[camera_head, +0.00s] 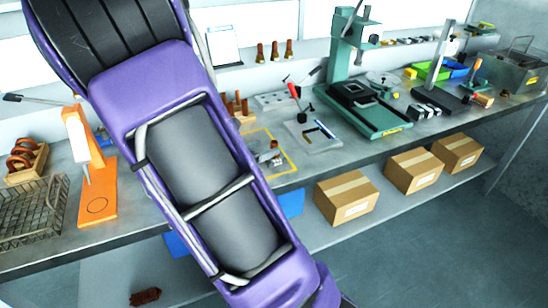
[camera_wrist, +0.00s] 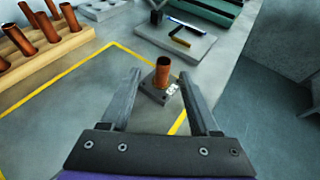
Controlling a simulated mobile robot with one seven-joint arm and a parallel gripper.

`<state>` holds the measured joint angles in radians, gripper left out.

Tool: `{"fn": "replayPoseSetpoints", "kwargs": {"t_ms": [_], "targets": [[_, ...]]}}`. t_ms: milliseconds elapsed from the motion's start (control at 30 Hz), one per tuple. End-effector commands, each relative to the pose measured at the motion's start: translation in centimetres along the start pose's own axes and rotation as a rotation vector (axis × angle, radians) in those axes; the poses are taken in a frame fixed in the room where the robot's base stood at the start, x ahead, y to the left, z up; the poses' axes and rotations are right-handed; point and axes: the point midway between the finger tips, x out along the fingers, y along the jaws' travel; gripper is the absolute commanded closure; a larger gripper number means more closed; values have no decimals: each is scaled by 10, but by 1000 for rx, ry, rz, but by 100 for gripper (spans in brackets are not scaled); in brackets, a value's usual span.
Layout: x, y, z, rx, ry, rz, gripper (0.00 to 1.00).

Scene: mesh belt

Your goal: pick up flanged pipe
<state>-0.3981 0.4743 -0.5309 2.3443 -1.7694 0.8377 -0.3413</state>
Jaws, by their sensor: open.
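The flanged pipe (camera_wrist: 162,74) is a short copper-brown tube standing upright on a dark square flange in the wrist view. It stands on the grey bench inside a yellow-outlined area. A small pale, patterned piece lies against the flange's right side. My gripper (camera_wrist: 161,80) is open, with one finger left and one right of the pipe as seen from the wrist. Neither finger visibly touches the pipe, and how far the fingertips are from it in depth is hard to tell. In the head view my purple arm hides most of this spot.
A wooden rack (camera_wrist: 44,50) of copper tubes stands left of the yellow outline. A grey plate (camera_wrist: 190,46) with tools lies beyond the pipe. A green press (camera_head: 357,105) and an orange stand (camera_head: 98,190) are on the bench. Cardboard boxes (camera_head: 346,197) sit on the lower shelf.

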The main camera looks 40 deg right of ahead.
Motion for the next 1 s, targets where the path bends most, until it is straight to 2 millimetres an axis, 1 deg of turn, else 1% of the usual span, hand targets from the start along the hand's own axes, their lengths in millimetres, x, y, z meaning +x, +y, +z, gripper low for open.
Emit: {"fn": "replayPoseSetpoints", "kwargs": {"t_ms": [67,300,400,500,667,700,867,1000], "targets": [[5,-1,0,0,-1,-1,38],[40,-6,-2,0,-1,-3,38],[50,-5,-1,1,0,-1,38],[53,-5,0,0,1,1,38],[53,-5,0,1,1,1,38],[53,-5,0,1,1,1,40],[53,-5,0,1,1,1,69],[52,-5,0,1,1,1,94]]}}
